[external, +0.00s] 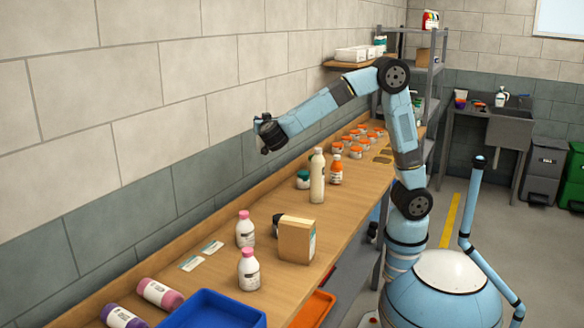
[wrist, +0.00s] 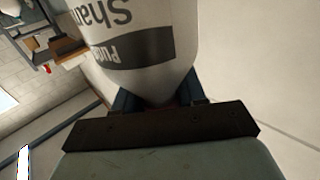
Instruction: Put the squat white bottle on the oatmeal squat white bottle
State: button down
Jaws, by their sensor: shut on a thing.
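My gripper (external: 266,134) is raised above the bench near the wall. In the wrist view my gripper (wrist: 157,98) is shut on a squat white bottle (wrist: 145,62) with a dark label band and partly readable print. The held bottle is mostly hidden in the external view. Two white bottles with pink caps stand upright on the bench, one farther back (external: 245,231) and one nearer (external: 249,272). Their labels are too small to read, so I cannot tell which is oatmeal.
A cardboard box (external: 297,241) stands right of the pink-capped bottles. A blue tray (external: 245,317) and lying bottles (external: 160,294) are at the front.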

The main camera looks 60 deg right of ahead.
jog(key=s+a+n+t+y, duration=0.25)
jog(key=s+a, duration=0.35)
jog(key=a, duration=0.4)
jog(key=s+a+n+t+y, duration=0.2)
jog(key=s+a+n+y, duration=0.15)
jog(key=s+a, duration=0.45)
jog(key=s+a+f+n+t+y, duration=0.1)
jog(key=s+a+n+y, duration=0.2)
jog(key=s+a+y, duration=0.8)
jog(key=w+a+f+h, duration=0.2)
jog(key=a+f, duration=0.4)
jog(key=a, duration=0.1)
jog(key=w+a+f+h, duration=0.1)
jog(key=w+a+f, duration=0.2)
jog(key=a+f, duration=0.4)
jog(key=shift+w+a+f+h, duration=0.15)
jog(key=shift+w+h, duration=0.15)
jog(key=shift+h, duration=0.1)
jog(key=shift+f, duration=0.1)
jog(key=c, duration=0.6)
grip_release()
jog(key=shift+c, duration=0.2)
